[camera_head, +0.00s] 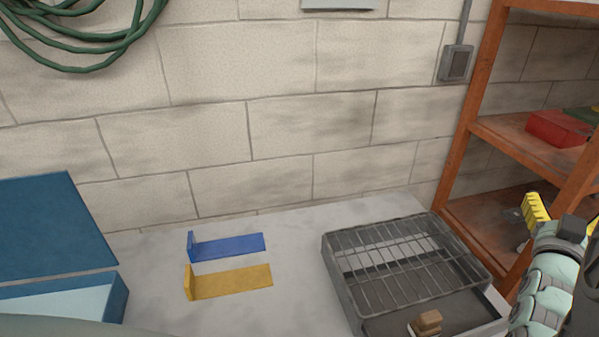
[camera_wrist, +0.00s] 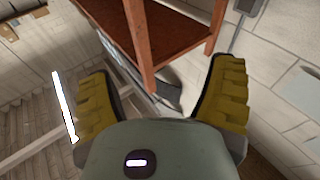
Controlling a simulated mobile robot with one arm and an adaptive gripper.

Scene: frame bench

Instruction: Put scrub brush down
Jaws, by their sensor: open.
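A small brown block with a pale edge, which looks like the scrub brush (camera_head: 429,321), sits in the front part of the grey metal tray (camera_head: 481,325) on the bench. The bottom picture edge cuts close to it, so its bristles are hard to make out. My gripper (camera_head: 565,213) is at the right of the head view, up and to the right of the tray, apart from the brush. In the wrist view my gripper (camera_wrist: 161,78) has its two yellow fingers spread wide with nothing between them. The brush does not show in the wrist view.
A wire rack (camera_head: 385,272) covers the back of the tray. Blue (camera_head: 235,247) and yellow (camera_head: 232,282) brackets lie on the bench (camera_head: 300,300), left of the tray. A blue box (camera_head: 50,235) stands far left. An orange shelf (camera_head: 478,120) with a red box (camera_head: 556,128) rises near my gripper.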

